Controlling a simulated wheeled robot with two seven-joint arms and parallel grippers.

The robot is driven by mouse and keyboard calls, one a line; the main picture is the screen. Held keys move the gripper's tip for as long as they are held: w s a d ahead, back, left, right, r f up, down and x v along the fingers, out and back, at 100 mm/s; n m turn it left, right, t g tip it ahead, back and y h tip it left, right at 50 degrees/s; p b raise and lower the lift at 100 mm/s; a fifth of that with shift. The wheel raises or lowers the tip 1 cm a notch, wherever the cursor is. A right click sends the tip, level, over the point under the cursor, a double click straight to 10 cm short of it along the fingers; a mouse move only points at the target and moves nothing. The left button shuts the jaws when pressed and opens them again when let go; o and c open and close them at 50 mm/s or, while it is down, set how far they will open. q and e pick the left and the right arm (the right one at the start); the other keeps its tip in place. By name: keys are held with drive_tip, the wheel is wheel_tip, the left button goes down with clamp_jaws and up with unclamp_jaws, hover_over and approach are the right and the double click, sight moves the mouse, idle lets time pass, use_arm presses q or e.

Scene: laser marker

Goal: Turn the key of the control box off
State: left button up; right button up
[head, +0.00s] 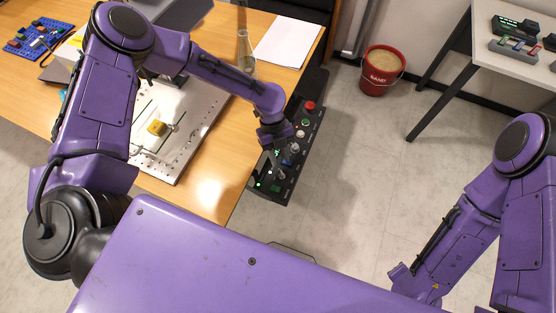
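The control box (311,135) is a long black panel at the right edge of the wooden table, in the middle of the head view. It carries a red button (310,106), a green button (305,122), other knobs, and small lit lamps near its front end. My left gripper (277,167) points down over the front half of the panel. Its fingers are dark and small against the black panel, so I cannot tell whether they are open or touch the key. The key cannot be made out clearly there. My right arm (455,245) is at the lower right, with its gripper hidden.
A white metal plate (190,125) with a small yellow block (157,127) lies on the wooden table (213,190). A glass flask (245,52) and white paper (288,42) are behind. A red sand bucket (378,78) and a side table (490,55) stand right, with open floor between.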

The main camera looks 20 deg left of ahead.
sight(281, 171)
use_arm(q)
drive_tip(key=p+x, duration=0.1)
drive_tip(key=x, duration=0.4)
drive_tip(key=shift+s+a+f, duration=0.1)
drive_tip(key=shift+s+f, duration=0.05)
drive_tip(key=shift+f, duration=0.25)
clamp_jaws()
